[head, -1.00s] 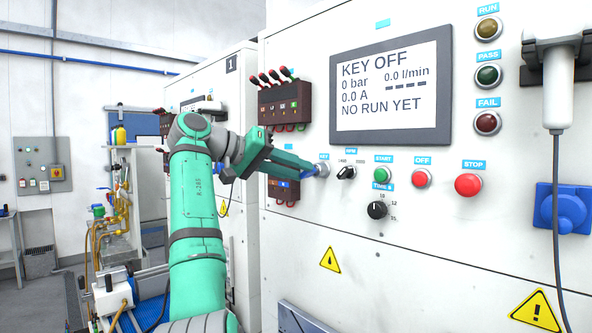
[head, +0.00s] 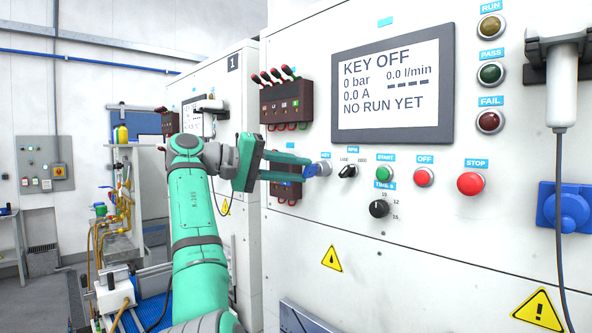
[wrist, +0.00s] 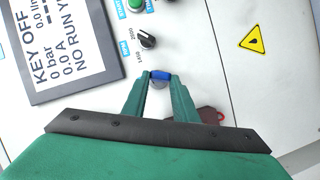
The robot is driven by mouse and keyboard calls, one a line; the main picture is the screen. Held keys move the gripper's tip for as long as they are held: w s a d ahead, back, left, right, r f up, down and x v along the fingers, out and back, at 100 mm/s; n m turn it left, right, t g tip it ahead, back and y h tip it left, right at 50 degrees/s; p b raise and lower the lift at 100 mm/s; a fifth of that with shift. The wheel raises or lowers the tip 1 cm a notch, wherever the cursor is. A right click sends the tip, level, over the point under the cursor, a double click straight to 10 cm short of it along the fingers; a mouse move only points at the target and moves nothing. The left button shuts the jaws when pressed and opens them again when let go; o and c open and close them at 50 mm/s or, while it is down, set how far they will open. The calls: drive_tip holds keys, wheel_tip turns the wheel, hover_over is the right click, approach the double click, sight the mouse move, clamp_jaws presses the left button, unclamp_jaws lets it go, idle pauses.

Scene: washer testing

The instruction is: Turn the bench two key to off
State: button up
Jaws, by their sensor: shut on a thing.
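The key switch (head: 325,168) sits on the near white panel, below the screen at its left, under a blue KEY label. My gripper (head: 308,168) reaches it from the left, its fingers closed around the blue key (wrist: 161,75), which shows between the fingertips in the wrist view (wrist: 160,79). In the head view the fingers partly cover the key. The screen (head: 392,88) reads KEY OFF, 0 bar, 0.0 l/min, 0.0 A and NO RUN YET. No number for this panel is in view.
Right of the key are the black RPM selector (head: 348,171), green START button (head: 384,173), red OFF button (head: 424,177), red STOP button (head: 471,183) and black time knob (head: 379,208). A dark lever block (head: 286,103) is above my gripper. Bench 1 (head: 233,64) stands behind.

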drive_tip(key=shift+n, duration=0.5)
drive_tip(key=n+h, duration=0.1)
drive_tip(key=n, duration=0.2)
drive_tip(key=shift+a+f+h, duration=0.1)
drive_tip(key=shift+f+h, duration=0.05)
drive_tip(key=shift+h, duration=0.25)
drive_tip(key=shift+w, duration=0.15)
drive_tip(key=o, duration=1.1)
